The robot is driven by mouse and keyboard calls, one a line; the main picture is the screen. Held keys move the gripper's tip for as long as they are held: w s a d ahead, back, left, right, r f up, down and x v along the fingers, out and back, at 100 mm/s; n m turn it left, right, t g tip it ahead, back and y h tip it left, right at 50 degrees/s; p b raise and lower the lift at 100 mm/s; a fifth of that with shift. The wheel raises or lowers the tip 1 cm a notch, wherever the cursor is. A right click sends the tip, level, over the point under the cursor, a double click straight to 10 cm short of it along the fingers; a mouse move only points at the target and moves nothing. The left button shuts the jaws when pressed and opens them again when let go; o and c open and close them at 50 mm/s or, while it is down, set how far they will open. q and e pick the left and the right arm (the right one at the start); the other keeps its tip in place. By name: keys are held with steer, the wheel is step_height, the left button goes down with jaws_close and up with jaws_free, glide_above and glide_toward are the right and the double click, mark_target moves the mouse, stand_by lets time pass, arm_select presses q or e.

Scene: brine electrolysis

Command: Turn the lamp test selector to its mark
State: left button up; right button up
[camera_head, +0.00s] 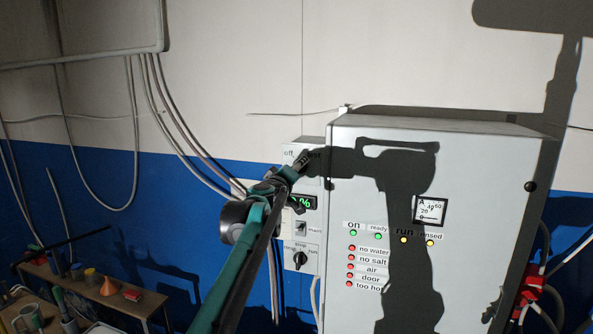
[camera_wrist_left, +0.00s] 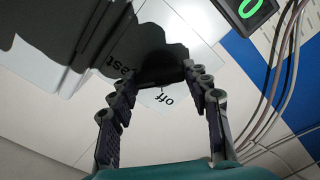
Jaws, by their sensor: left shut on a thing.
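The lamp test selector (camera_wrist_left: 162,76) is a dark knob on the light side panel, between the fingertips of my left gripper in the left wrist view. Labels "off" (camera_wrist_left: 165,100) and "test" (camera_wrist_left: 120,66) are printed beside it; "test" lies in shadow. In the head view my left gripper (camera_head: 303,160) is at the top of the narrow box, between the "off" and "test" labels, and hides most of the knob. It is shut on the selector. Which way the knob points I cannot tell. My right gripper is not in view.
Below on the narrow box are a green display (camera_head: 303,202), a small switch (camera_head: 301,228) and another black knob (camera_head: 300,258). The large cabinet (camera_head: 470,180) with lit lamps stands to the right. Cables (camera_head: 180,130) hang left. A bench (camera_head: 90,290) with tools is lower left.

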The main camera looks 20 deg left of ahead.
arm_select(q)
steer(key=shift+m, duration=0.7)
steer(key=o, duration=1.2)
steer(key=shift+c, duration=0.2)
steer(key=s, duration=1.2)
steer(key=shift+a, duration=0.2)
